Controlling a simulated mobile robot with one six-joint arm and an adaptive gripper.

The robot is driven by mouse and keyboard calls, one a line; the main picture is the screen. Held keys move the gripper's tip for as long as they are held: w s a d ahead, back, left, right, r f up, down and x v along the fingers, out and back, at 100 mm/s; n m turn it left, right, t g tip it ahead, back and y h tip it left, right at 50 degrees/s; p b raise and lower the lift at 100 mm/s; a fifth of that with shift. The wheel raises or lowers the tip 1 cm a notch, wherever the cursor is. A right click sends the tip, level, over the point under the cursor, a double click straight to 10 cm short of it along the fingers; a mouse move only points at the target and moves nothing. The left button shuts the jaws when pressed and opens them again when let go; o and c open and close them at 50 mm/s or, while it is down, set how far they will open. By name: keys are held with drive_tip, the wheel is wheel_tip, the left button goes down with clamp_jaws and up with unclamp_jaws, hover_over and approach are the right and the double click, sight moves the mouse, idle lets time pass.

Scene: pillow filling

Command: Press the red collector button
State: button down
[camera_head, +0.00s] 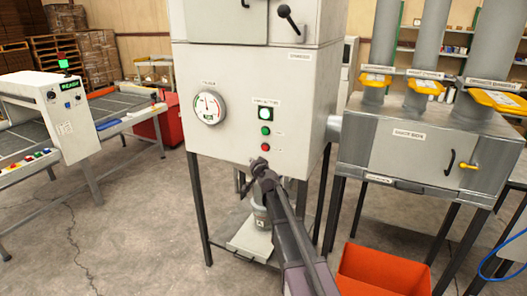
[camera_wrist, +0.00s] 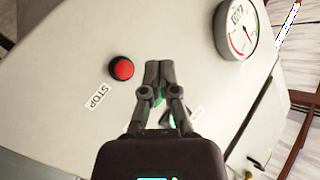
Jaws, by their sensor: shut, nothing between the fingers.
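The red button (camera_head: 265,147) is the lowest in a column on the front of the grey collector cabinet (camera_head: 225,143). In the wrist view the red button (camera_wrist: 121,68) is round and fully visible beside a STOP label (camera_wrist: 97,95). My gripper (camera_head: 259,163) is just below the red button in the head view, with its fingers together and empty. In the wrist view the gripper tips (camera_wrist: 158,66) lie to the right of the red button, apart from it in the picture. The fingers partly hide a green button (camera_wrist: 160,97). Contact with the panel cannot be told.
A gauge (camera_head: 209,107) and a lit green indicator (camera_head: 265,113) are on the same panel. A grey hopper unit (camera_head: 405,150) with yellow slides stands at right. An orange bin (camera_head: 385,272) is on the floor at lower right. A conveyor console (camera_head: 62,112) stands at left.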

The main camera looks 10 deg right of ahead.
sight(261, 148)
drive_tip(key=shift+w, duration=0.15)
drive_tip(key=shift+w+d, duration=0.85)
drive_tip(key=shift+w, duration=0.3)
drive_tip(key=shift+w+d, duration=0.85)
drive_tip(key=shift+w, duration=0.25)
drive_tip(key=shift+w+d, duration=0.85)
drive_tip(key=shift+w, duration=0.3)
drive_tip(key=shift+w+d, duration=0.55)
drive_tip(key=shift+w, duration=0.2)
idle(0.9)
drive_tip(key=shift+s+a, duration=0.1)
drive_tip(key=shift+s, duration=0.05)
drive_tip(key=shift+s+a, duration=0.45)
drive_tip(key=shift+s, duration=0.15)
drive_tip(key=shift+s+a, duration=0.75)
drive_tip(key=shift+s, duration=0.3)
drive_tip(key=shift+s+a, duration=0.7)
drive_tip(key=shift+s, duration=0.3)
